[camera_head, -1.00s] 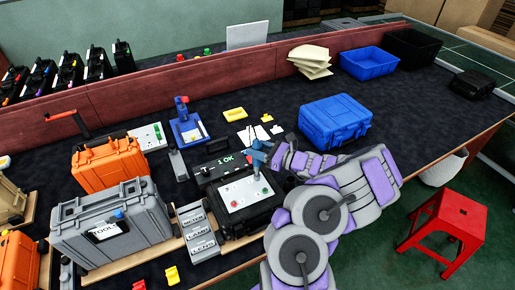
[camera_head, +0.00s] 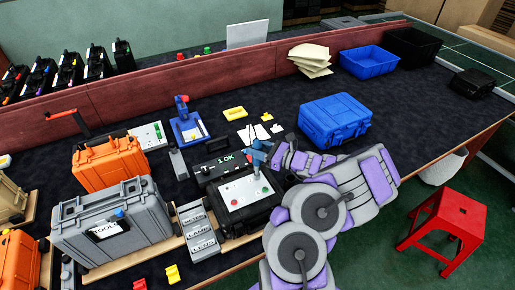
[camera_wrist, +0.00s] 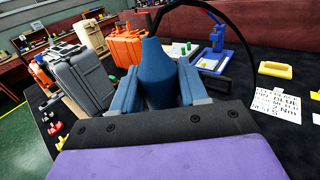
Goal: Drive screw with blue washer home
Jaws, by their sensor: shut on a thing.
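My gripper (camera_head: 268,153) is shut on a blue driver tool (camera_wrist: 160,72) with a black cable. The tool also shows in the head view (camera_head: 256,158), near the upper right edge of the white panel (camera_head: 243,194). This panel lies on an open black case (camera_head: 230,226). A green dot (camera_head: 264,190) and a red dot (camera_head: 236,204) show on the panel. The screw and its blue washer are too small or hidden to pick out. The tool's tip is hard to see, so I cannot tell whether it touches the panel.
A black box with a green display (camera_head: 226,160) stands behind the panel. Labelled grey steps (camera_head: 199,232) and a grey case (camera_head: 115,222) stand to the left. A blue case (camera_head: 335,120) is right of my gripper. A note (camera_wrist: 278,104) lies on the table.

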